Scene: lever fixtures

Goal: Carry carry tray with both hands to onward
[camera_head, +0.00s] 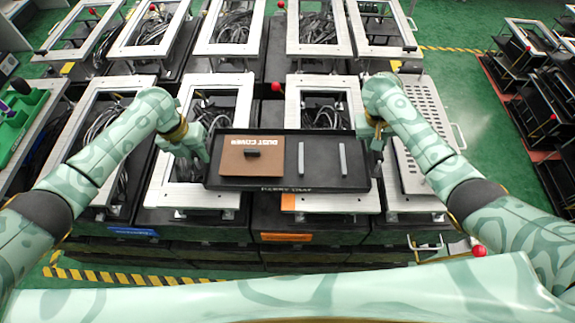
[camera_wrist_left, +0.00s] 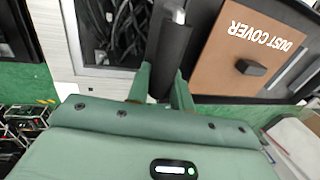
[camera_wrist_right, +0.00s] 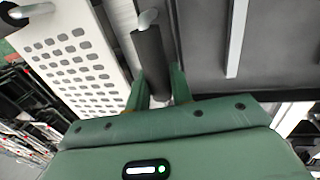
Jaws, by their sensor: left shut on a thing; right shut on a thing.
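The carry tray (camera_head: 290,186) is a black, shallow rectangular tray in the middle of the head view, held over the row of white-framed fixtures. In it lie a brown dust cover (camera_head: 237,164) with a dark handle and two grey bars, one of them (camera_head: 301,158) beside the cover. My left gripper (camera_wrist_left: 160,92) is shut on the tray's dark left handle (camera_wrist_left: 163,48). My right gripper (camera_wrist_right: 158,92) is shut on the tray's dark right handle (camera_wrist_right: 149,52). In the head view the arms reach the tray's two ends, and the jaws there are small and hard to make out.
White-framed fixtures (camera_head: 222,85) with cables inside stand in rows under and behind the tray. A white perforated panel (camera_head: 428,118) lies to the right. Red-knobbed levers stick up, one (camera_head: 276,87) just behind the tray. Green floor (camera_head: 470,90) is open at the right.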

